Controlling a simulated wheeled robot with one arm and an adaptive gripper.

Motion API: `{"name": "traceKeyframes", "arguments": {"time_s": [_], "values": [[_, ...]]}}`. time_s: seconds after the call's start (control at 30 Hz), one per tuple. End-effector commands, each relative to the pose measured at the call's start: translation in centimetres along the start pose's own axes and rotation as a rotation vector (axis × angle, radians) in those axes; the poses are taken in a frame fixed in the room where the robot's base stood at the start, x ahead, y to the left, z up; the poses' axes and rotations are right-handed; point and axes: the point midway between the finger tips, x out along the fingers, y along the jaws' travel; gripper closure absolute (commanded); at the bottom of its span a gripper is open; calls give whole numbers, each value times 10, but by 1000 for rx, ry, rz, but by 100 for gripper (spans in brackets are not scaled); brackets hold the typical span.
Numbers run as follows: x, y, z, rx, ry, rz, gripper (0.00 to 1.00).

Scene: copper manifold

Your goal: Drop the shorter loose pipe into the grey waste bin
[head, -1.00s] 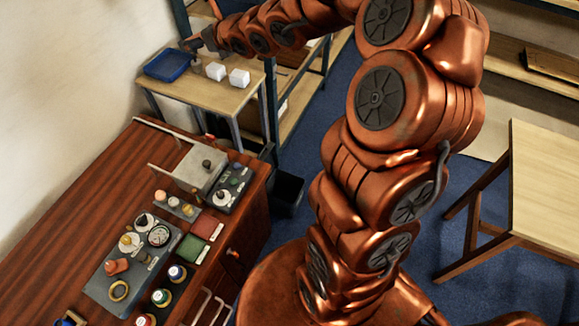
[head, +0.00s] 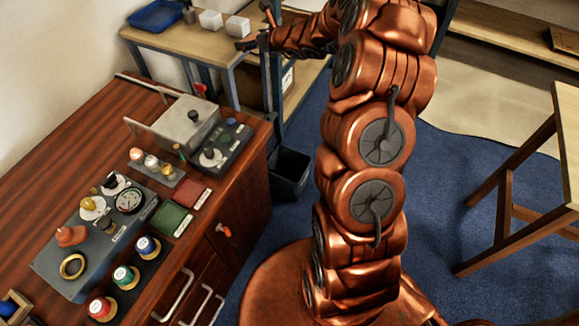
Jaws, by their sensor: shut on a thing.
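My gripper (head: 256,36) is at the top of the head view, at the right end of the small wooden table. It is shut on a loose pipe, but the piece is too small and dark here to make out its shape or length. The dark grey waste bin (head: 290,172) stands on the blue floor, right of the desk, with its open top facing up. My gripper is well beyond the bin and higher up, not over it. No other loose pipe can be made out.
The wooden table (head: 180,42) holds a blue tray (head: 157,16) and white blocks (head: 236,26). A shelf post rises close to my gripper. The desk (head: 95,120) carries a control panel, spools and a metal box (head: 186,122). Blue floor (head: 440,180) is free at right.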

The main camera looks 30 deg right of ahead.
Motion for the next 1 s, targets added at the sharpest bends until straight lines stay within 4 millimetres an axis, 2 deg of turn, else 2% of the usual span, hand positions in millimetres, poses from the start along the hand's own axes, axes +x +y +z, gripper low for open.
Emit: {"name": "traceKeyframes", "arguments": {"time_s": [0.03, 0.27, 0.47, 0.67, 1.0], "values": [[9, -6, -25, 2, 3, 0, 47], [31, -28, -91, -1, 5, 12, 47], [51, -48, -161, -6, 3, 21, 47], [73, -64, -246, -10, 4, 34, 47], [101, -82, -399, -13, 4, 43, 47]]}}
